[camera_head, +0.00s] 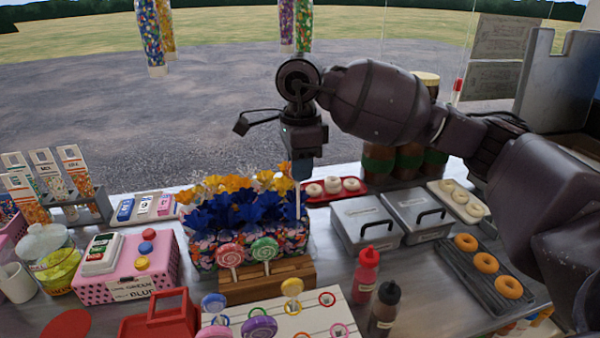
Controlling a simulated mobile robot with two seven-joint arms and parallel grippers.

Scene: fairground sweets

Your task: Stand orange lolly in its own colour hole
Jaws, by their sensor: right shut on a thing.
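My right gripper (303,168) is above the row of sweet bags, pointing down. It is shut on a lolly, whose pale stick (298,203) hangs straight down below the fingers; the fingers hide most of the head, so its colour is hard to tell. My left gripper is out of view.
A wooden stand (262,290) holds pink (230,256) and green (265,249) swirl lollies behind the board. Sweet bags (207,245) stand behind it. Red (366,272) and dark (384,308) bottles stand to the board's right, a red carrier (160,320) to its left.

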